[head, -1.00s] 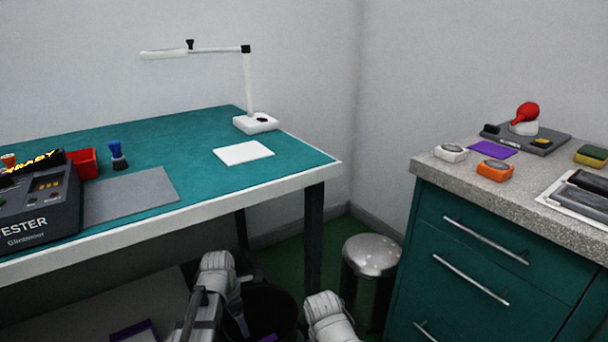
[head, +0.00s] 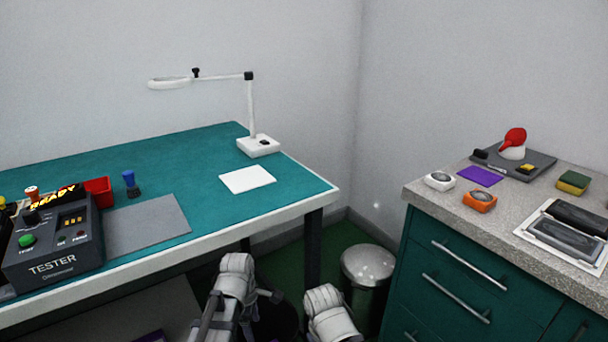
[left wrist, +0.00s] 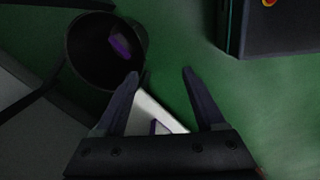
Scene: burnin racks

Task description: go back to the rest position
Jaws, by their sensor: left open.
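My left gripper (left wrist: 160,78) shows in the left wrist view with its two dark fingers apart and nothing between them. It points down over the green floor (left wrist: 195,30), beside a dark open bin (left wrist: 75,50) with a purple item (left wrist: 122,44) inside. In the head view my two arms come up at the bottom middle, in front of the teal bench (head: 180,150). The jaws of both grippers are out of sight in the head view.
A tester (head: 55,245), a grey mat (head: 150,225) and a lamp (head: 258,146) stand on the bench. A steel bin (head: 368,264) stands between it and the teal drawer cabinet (head: 450,260). A white and an orange device (head: 480,201) sit on the cabinet top.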

